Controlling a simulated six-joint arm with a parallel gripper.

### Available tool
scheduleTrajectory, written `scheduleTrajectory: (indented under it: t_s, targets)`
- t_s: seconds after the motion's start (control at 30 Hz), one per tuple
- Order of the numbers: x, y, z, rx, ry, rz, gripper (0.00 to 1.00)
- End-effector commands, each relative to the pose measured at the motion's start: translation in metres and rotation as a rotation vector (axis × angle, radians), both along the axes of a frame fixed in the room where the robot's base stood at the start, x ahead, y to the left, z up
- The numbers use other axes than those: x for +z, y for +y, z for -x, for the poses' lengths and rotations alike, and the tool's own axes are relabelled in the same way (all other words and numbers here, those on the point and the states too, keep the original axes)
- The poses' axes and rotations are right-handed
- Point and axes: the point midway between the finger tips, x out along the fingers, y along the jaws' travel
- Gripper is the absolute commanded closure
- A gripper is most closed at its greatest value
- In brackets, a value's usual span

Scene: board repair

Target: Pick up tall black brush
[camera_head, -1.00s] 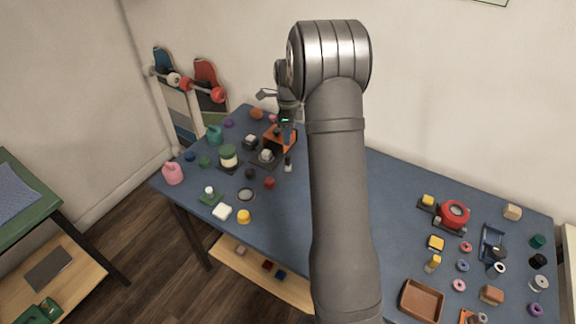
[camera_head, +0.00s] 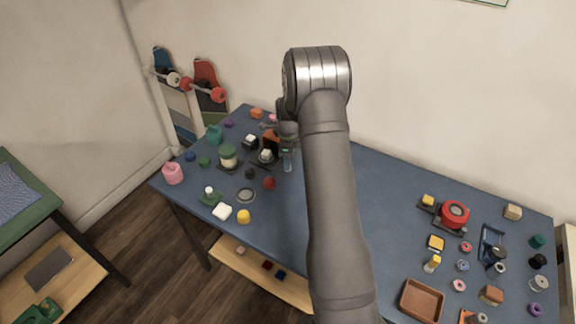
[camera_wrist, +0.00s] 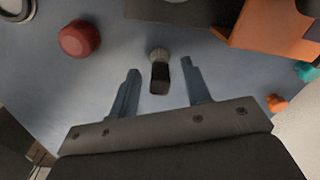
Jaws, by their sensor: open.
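The tall black brush (camera_wrist: 159,78) shows in the wrist view with a dark body and a pale grey, ridged end. It stands between the two blue-grey fingers of my gripper (camera_wrist: 160,69), with a gap on each side. My gripper is open and holds nothing. In the head view my gripper (camera_head: 287,160) is low over the blue table, right of the orange block, and it hides most or all of the brush.
A red round piece (camera_wrist: 80,38) lies left of the brush, and an orange block (camera_wrist: 275,25) is at the upper right. The blue table (camera_head: 320,205) has several small parts at its left and right ends. A brown tray (camera_head: 422,300) is at the front right.

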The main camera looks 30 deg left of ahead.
Motion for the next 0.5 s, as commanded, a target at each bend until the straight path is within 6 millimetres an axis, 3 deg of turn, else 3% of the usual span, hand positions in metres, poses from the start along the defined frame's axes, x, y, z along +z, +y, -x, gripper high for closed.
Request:
scheduleTrajectory:
  t_s: [0.17, 0.37, 0.5]
  targets:
    - [0.0003, 0.0, -0.0001, 0.0, -0.001, 0.0, 0.58]
    - [0.0004, 0.0, 0.0, 0.0, 0.0, 0.0, 0.97]
    - [0.0006, 0.0, -0.0001, 0.0, -0.001, 0.0, 1.0]
